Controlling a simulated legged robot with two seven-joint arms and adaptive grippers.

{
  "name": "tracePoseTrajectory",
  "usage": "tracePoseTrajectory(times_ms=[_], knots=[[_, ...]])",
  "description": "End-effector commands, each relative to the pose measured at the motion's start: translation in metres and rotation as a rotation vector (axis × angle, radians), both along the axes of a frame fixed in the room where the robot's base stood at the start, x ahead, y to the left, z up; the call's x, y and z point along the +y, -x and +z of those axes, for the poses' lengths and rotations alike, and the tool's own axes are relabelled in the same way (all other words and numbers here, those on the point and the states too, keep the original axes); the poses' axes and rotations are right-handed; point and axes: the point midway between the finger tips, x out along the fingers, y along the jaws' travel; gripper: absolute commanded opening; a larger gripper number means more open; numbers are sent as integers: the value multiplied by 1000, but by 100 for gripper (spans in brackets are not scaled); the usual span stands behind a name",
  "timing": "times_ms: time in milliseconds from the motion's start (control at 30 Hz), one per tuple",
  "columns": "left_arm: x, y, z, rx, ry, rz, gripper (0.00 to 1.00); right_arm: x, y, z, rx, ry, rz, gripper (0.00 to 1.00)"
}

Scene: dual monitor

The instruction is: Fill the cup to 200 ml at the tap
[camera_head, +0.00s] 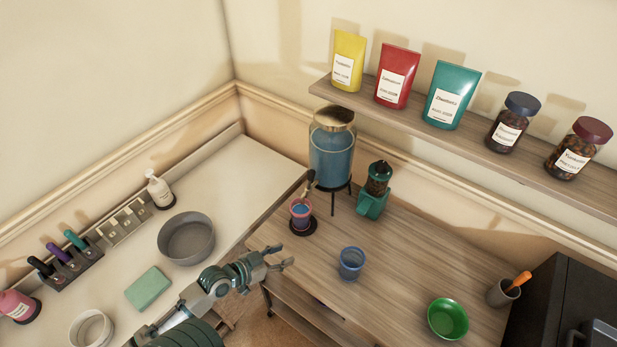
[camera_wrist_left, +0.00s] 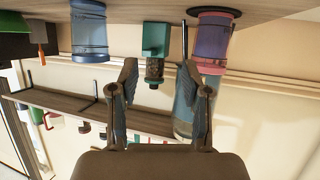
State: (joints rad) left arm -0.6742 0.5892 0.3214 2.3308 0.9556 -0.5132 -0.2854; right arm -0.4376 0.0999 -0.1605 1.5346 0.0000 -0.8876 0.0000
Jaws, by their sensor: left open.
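A glass water dispenser (camera_head: 331,150) with blue liquid and a gold lid stands on a dark stand at the back of the wooden table. Its tap (camera_head: 310,183) points down over a pink-rimmed cup (camera_head: 301,211) with blue inside, on a dark round base; the fill level is unreadable. A translucent blue cup (camera_head: 351,262) stands apart, nearer the front. My left gripper (camera_head: 288,257) is open and empty at the table's left edge, between the cups and touching neither. The upside-down left wrist view shows its fingers (camera_wrist_left: 160,80), the pink cup (camera_wrist_left: 212,40) and the blue cup (camera_wrist_left: 89,35).
A green grinder (camera_head: 374,195) stands right of the dispenser. A green bowl (camera_head: 448,318) and a grey pot (camera_head: 502,293) stand at the right, beside a black appliance (camera_head: 565,310). A shelf (camera_head: 470,140) carries pouches and jars. A grey bowl (camera_head: 186,239) sits on the left counter.

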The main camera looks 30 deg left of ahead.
Motion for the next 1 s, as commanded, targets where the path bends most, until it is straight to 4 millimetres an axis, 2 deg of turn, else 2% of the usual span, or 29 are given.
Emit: tracePoseTrajectory(times_ms=[33, 100, 200, 300, 467, 567, 767, 1000], knots=[[18, -12, 25, -83, 17, 17, 48, -2, 14, -23, 19, 3, 2, 40], [40, -26, 60, -196, 55, 50, 48, -4, 31, -48, 31, 4, 5, 40], [62, -38, 98, -310, 93, 92, 48, -7, 49, -70, 40, 4, 8, 40], [74, -43, 117, -368, 113, 118, 48, -9, 59, -80, 45, 4, 10, 40], [77, -51, 125, -389, 120, 129, 48, -11, 71, -86, 51, 5, 12, 40], [74, -61, 127, -390, 122, 130, 48, -14, 85, -91, 59, 6, 13, 40], [67, -93, 127, -389, 123, 130, 48, -21, 121, -101, 76, 11, 19, 40], [55, -142, 126, -387, 124, 129, 48, -29, 158, -105, 91, 15, 24, 40]])
